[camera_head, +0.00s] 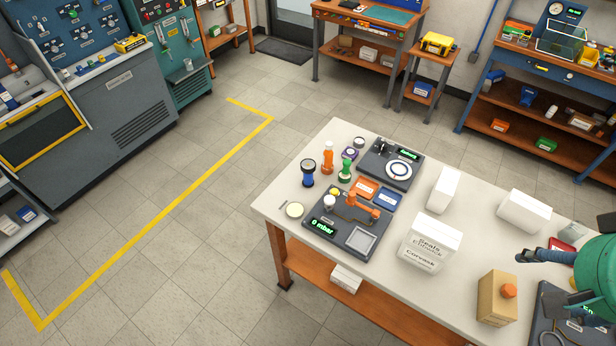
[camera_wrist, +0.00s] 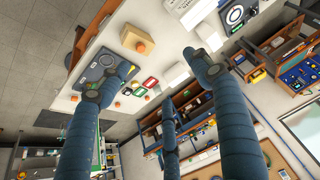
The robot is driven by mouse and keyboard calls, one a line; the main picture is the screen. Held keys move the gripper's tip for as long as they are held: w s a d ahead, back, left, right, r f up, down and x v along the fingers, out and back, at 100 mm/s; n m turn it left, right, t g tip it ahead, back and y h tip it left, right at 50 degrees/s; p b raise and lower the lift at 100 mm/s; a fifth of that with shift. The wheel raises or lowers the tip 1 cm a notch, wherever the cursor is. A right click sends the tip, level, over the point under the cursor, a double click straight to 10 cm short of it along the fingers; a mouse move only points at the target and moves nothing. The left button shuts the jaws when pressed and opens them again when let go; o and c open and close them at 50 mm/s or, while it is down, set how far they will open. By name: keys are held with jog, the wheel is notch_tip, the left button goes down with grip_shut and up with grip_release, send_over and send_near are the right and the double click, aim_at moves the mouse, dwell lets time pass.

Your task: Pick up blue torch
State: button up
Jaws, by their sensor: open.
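The blue torch (camera_head: 308,175) stands upright near the far left part of the white bench top (camera_head: 300,150) in the head view. It has a blue body and a dark head on top. It is not seen in the wrist view. My gripper (camera_head: 552,279) is at the right edge of the head view, over the right end of the bench, far from the torch. Its dark blue fingers are spread apart and empty in the wrist view (camera_wrist: 160,78).
An orange bottle (camera_head: 328,158) and a green item (camera_head: 345,171) stand close right of the torch. A pressure device (camera_head: 325,228) lies in front. White boxes (camera_head: 430,243) and a tan box (camera_head: 497,298) stand between my gripper and the torch. Floor left of the bench is clear.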

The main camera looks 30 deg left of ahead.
jog(key=w+a+m+g+p, duration=0.1)
jog(key=w+a+g+p, duration=0.45)
jog(key=w+a, duration=2.1)
jog(key=w+a+f+t+p, duration=0.1)
jog(key=a+f+p, duration=0.25)
jog(key=a, duration=0.55)
jog(key=w+a+f+p, duration=0.1)
jog(key=a+f+p, duration=0.3)
jog(key=a, duration=0.5)
jog(key=s+a+f+p, duration=0.1)
jog(key=s+a+f, duration=0.1)
jog(key=a+f, duration=0.5)
jog(key=s+a+f+m+p, duration=0.1)
jog(key=s+a+f, duration=0.1)
jog(key=a+f, duration=0.6)
jog(key=shift+s+a+g, duration=0.3)
jog(key=shift+a+g, duration=0.15)
jog(key=shift+a, duration=0.5)
jog(key=shift+f, duration=0.2)
jog(key=shift+f+p, duration=0.7)
jog(key=shift+f, duration=3.45)
